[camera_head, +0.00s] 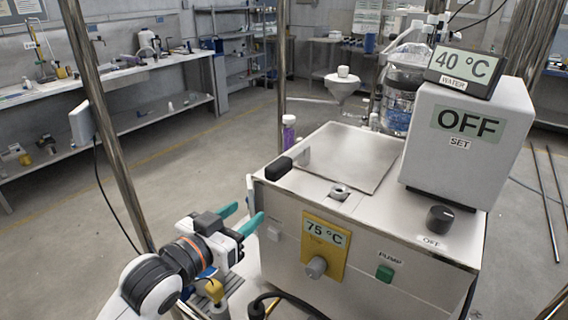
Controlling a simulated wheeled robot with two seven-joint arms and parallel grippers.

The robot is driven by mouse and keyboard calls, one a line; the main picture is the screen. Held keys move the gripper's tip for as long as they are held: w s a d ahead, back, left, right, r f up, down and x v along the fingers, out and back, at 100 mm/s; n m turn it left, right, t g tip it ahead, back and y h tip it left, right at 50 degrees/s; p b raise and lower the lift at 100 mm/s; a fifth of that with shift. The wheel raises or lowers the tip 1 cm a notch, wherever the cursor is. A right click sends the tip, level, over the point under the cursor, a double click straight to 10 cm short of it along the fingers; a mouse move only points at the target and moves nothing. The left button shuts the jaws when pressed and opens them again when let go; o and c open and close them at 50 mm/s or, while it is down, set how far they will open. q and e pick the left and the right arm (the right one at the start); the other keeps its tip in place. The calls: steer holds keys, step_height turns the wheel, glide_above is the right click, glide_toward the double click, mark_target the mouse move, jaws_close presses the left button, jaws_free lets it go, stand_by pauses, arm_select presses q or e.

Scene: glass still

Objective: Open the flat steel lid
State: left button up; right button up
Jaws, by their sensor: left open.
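The flat steel lid (348,157) lies flat and shut on top of the steel water bath (380,220). A black grip (279,168) sits at the bath's left top edge, near the lid's left corner. My left gripper (240,217) has teal fingertips that stand apart with nothing between them. It is left of the bath's front left corner, lower than the lid and apart from it. My right gripper is not in view.
A grey control box (462,145) reading OFF stands on the bath's right side, with a 40 °C display (464,70) on top. A purple-filled bottle (289,133) stands behind the bath. A steel post (112,130) rises at left. A glass vessel (398,105) hangs behind.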

arm_select(q)
steer(key=m+h, duration=0.1)
steer(key=h, duration=0.1)
glide_toward(284, 163)
steer(key=f, duration=0.2)
steer(key=shift+t, duration=0.3)
steer(key=p+x, duration=0.1)
steer(key=x, duration=0.6)
steer(key=p+x, duration=0.1)
steer(key=x, duration=0.2)
steer(key=shift+w+a+r+p, duration=0.15)
steer(key=shift+w+r+p, duration=0.15)
steer(key=shift+w, duration=0.2)
steer(key=shift+w+d+f, duration=0.1)
steer(key=shift+w+d, duration=0.2)
steer(key=shift+w, duration=0.1)
jaws_close()
